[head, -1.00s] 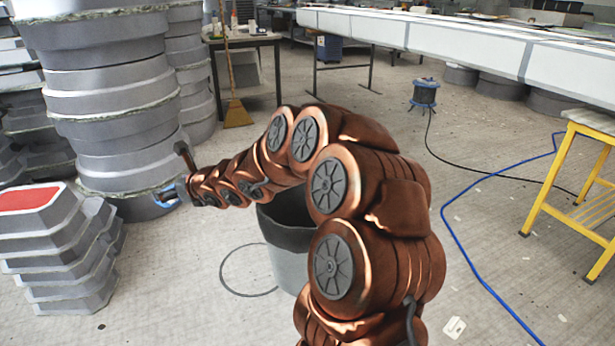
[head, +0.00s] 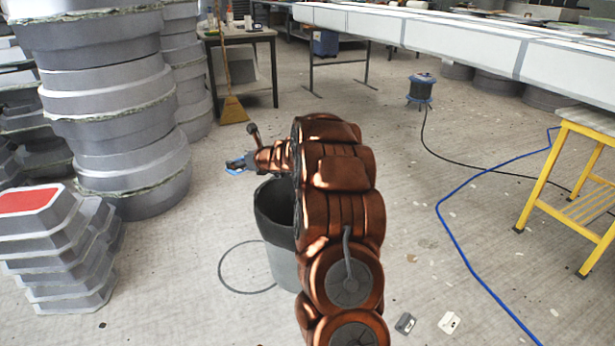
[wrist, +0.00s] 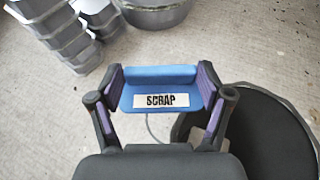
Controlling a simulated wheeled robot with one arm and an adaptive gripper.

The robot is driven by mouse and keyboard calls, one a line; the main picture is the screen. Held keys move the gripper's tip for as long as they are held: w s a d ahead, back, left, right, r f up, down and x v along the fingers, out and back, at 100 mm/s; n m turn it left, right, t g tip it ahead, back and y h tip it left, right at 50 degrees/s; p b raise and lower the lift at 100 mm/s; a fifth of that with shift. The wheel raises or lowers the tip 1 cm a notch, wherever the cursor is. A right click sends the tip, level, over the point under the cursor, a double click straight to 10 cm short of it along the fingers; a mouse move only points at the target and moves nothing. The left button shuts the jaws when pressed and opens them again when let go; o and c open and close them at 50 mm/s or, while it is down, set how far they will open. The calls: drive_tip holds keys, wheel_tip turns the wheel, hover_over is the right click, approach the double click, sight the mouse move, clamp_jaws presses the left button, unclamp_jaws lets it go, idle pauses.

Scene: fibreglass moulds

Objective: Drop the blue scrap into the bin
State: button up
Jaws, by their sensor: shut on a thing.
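The blue scrap (wrist: 150,86) is a blue piece with a white label reading SCRAP. My gripper (wrist: 160,88) is shut on it, one finger on each side, in the wrist view. In the head view my gripper (head: 236,163) is small, with a bit of blue (head: 234,170) at its tip, above and left of the bin. The bin (head: 272,225) is grey with a dark inside and stands on the floor, partly hidden by my arm. In the wrist view the bin (wrist: 268,140) lies at the lower right, and the scrap is beside its opening, not over it.
A stack of grey moulds (head: 113,110) stands at the left, with a smaller red-topped stack (head: 55,250) in front. A yellow trestle (head: 575,180) stands at the right. A blue hose (head: 465,255) runs over the floor. A broom (head: 232,105) leans on a table behind.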

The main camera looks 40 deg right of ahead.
drive_tip(key=s+d+f+h+p, duration=0.1)
drive_tip(key=s+d+f, duration=0.4)
drive_tip(key=d, duration=0.6)
drive_tip(key=s+d+f+p, duration=0.1)
drive_tip(key=s+d+f, duration=0.1)
drive_tip(key=d+f, duration=0.7)
drive_tip(key=shift+m, duration=0.4)
drive_tip(key=f+b, duration=0.1)
drive_tip(key=d+f+b, duration=0.1)
drive_tip(key=f+b, duration=0.3)
drive_tip(key=shift+s+d+f, duration=0.1)
drive_tip(key=shift+s+d, duration=0.15)
drive_tip(key=shift+d, duration=0.05)
drive_tip(key=o, duration=0.9)
drive_tip(key=shift+c, duration=0.2)
drive_tip(key=v, duration=1.2)
